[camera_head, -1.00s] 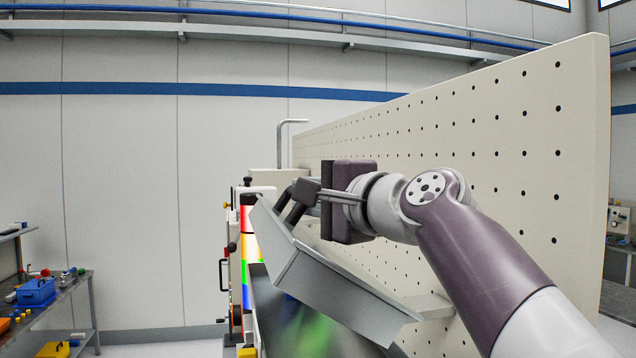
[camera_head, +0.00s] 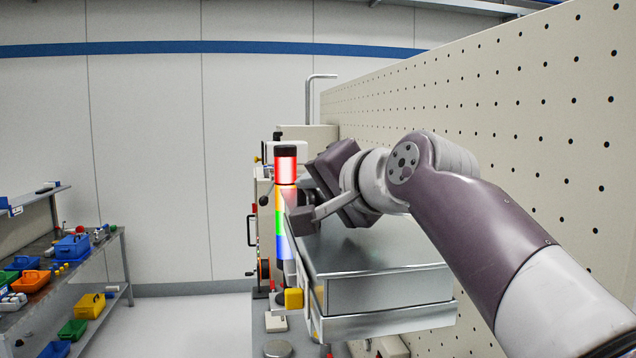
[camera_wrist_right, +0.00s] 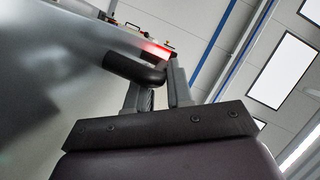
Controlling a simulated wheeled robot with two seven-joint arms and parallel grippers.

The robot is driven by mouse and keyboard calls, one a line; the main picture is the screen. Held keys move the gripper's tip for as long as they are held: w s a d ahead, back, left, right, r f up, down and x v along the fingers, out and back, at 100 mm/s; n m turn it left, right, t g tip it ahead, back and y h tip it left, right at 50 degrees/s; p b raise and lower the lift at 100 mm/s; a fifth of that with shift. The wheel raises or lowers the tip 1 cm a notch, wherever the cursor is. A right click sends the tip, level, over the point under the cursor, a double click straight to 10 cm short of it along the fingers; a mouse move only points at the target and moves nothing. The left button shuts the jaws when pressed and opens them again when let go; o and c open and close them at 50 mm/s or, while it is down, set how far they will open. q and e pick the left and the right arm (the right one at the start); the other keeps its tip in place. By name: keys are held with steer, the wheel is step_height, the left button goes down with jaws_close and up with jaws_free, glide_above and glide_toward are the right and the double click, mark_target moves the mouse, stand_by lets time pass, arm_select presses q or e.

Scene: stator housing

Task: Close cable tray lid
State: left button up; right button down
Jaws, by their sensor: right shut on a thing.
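The grey metal lid (camera_head: 365,248) lies low and nearly level over the cable tray (camera_head: 385,324) in the head view. A narrow gap or seam shows between the lid's front flange and the tray; I cannot tell whether they touch. My right gripper (camera_head: 308,210) is at the lid's left edge, shut on its dark handle. In the right wrist view, the black handle (camera_wrist_right: 133,70) sits between the fingers of the right gripper (camera_wrist_right: 158,88), and the lid's plain face (camera_wrist_right: 50,75) fills the left. My left gripper is not in view.
A perforated panel (camera_head: 520,120) stands along the right, close to my right arm. A light tower (camera_head: 286,168) glowing red stands behind the lid's left end. A yellow block (camera_head: 293,299) is at the tray's left end. A bench (camera_head: 60,300) with bins stands far left.

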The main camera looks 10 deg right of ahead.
steer(key=c, duration=1.1)
jaws_free()
steer(key=shift+s+d+b, duration=0.25)
steer(key=shift+s+b, duration=0.15)
steer(key=shift+s, duration=0.1)
steer(key=b+v, duration=0.2)
steer(key=v, duration=0.3)
steer(key=shift+s+d, duration=0.1)
steer(key=shift+s, duration=0.15)
steer(key=p+v, duration=0.1)
steer(key=v, duration=0.1)
steer(key=r+p+v, duration=0.1)
steer(key=v, duration=0.2)
steer(key=shift+s, duration=0.15)
steer(key=shift+s+d+f+p, duration=0.1)
steer(key=shift+s+p, duration=0.2)
steer(key=shift+s, duration=0.2)
